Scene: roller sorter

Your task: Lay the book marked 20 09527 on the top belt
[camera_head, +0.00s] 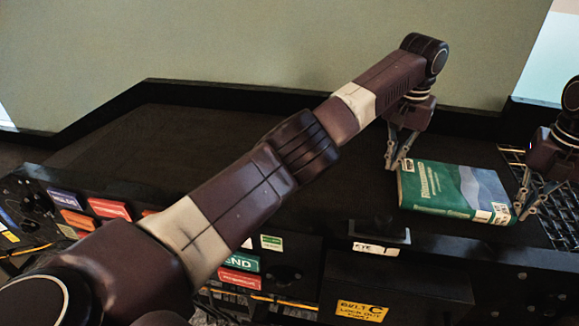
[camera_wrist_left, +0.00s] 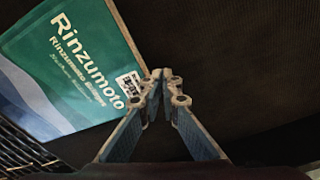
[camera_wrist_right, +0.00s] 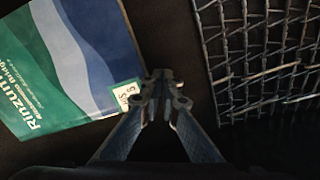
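A green and blue book (camera_head: 440,190) titled "Rinzumoto" is face up at the right of the head view, over the dark belt surface (camera_head: 190,135). It fills the left of the left wrist view (camera_wrist_left: 60,70) and of the right wrist view (camera_wrist_right: 70,60). Small white labels sit at its corners; I cannot read their numbers. My left gripper (camera_head: 392,166) is shut beside the book's left end. My right gripper (camera_head: 522,212) is shut beside its right end, near a labelled corner. Fingertips are close to the edges; contact is unclear, as is whether the book is raised.
A wire mesh (camera_head: 550,205) lies right of the book. A front panel carries several coloured signs, including a green END sign (camera_head: 242,262) and a yellow lock-out label (camera_head: 361,311). A dark raised rim runs along the back. The belt left of the book looks clear.

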